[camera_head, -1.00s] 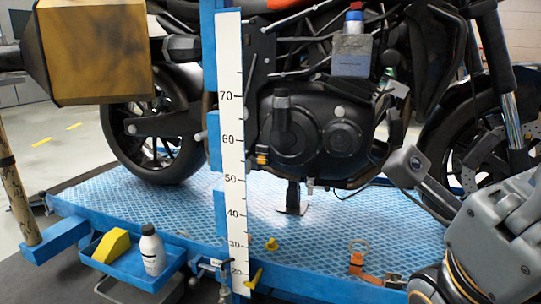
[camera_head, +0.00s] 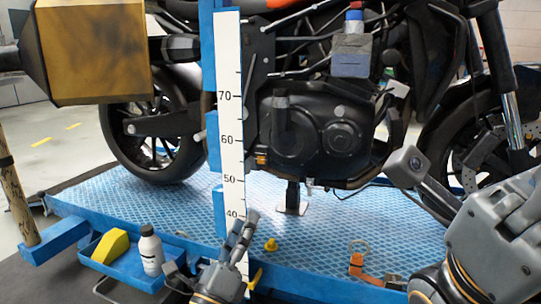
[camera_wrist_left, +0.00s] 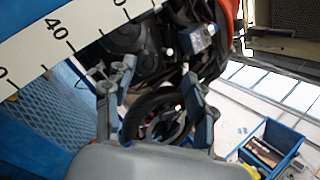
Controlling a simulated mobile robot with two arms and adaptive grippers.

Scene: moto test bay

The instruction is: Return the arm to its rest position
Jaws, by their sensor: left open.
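My left gripper (camera_head: 243,232) has its fingers pointing up in front of the lower part of the white measuring scale (camera_head: 229,150). In the left wrist view its two fingers (camera_wrist_left: 158,82) stand apart with nothing held between them. Part of a wheel shows behind the gap. The scale crosses the upper left of that view.
A motorcycle (camera_head: 345,140) stands on the blue lift platform (camera_head: 110,195). A blue tray (camera_head: 125,268) beside it holds a yellow wedge (camera_head: 110,246) and a white bottle (camera_head: 151,250). A yellow-brown box (camera_head: 95,50) is at upper left. An orange strap (camera_head: 362,268) lies on the platform.

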